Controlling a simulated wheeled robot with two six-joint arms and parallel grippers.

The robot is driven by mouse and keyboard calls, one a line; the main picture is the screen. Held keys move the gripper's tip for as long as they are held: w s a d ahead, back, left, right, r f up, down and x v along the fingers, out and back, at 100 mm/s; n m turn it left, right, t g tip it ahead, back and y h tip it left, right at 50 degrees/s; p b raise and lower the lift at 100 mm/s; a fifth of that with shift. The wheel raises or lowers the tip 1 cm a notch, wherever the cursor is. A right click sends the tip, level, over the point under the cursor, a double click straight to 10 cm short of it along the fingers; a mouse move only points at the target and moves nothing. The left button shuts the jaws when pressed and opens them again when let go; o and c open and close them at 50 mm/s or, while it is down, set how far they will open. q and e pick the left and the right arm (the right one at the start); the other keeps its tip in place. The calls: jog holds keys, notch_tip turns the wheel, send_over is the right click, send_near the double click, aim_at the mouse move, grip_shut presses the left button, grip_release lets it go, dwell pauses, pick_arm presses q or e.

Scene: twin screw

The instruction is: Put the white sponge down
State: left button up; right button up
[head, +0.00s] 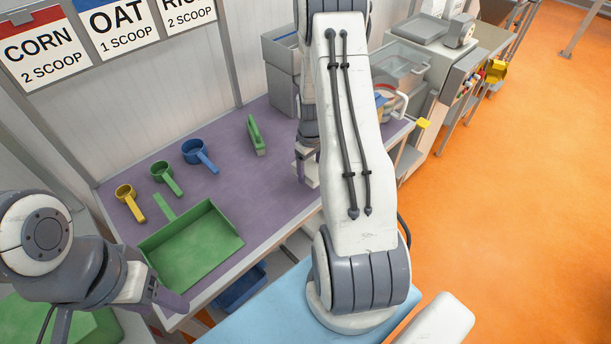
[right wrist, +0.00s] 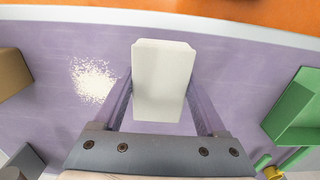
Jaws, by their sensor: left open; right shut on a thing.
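The white sponge (right wrist: 163,82) is a pale block between the two fingers of my right gripper (right wrist: 165,100) in the right wrist view. The gripper is shut on it from both sides. In the head view my right gripper (head: 306,166) is over the purple table (head: 278,195), partly hidden behind my right arm. I cannot tell whether the sponge touches the table. My left gripper (head: 172,300) is open and empty by the table's near left edge, close to the green dustpan (head: 195,245).
Pale crumbs (right wrist: 94,80) lie beside the sponge. A green brush (head: 256,136) and yellow (head: 127,195), green (head: 163,172) and blue (head: 195,152) scoops lie on the table. Grey bins (head: 282,75) stand at the back. Table between the brush and dustpan is clear.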

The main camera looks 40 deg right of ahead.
aim_at(305, 185)
jog(key=shift+w+a+f, duration=0.35)
jog(key=shift+w+f, duration=0.1)
jog(key=shift+w, duration=0.15)
notch_tip(305, 185, down, 4)
jog(key=shift+r+p, duration=0.1)
jog(key=shift+p, duration=0.6)
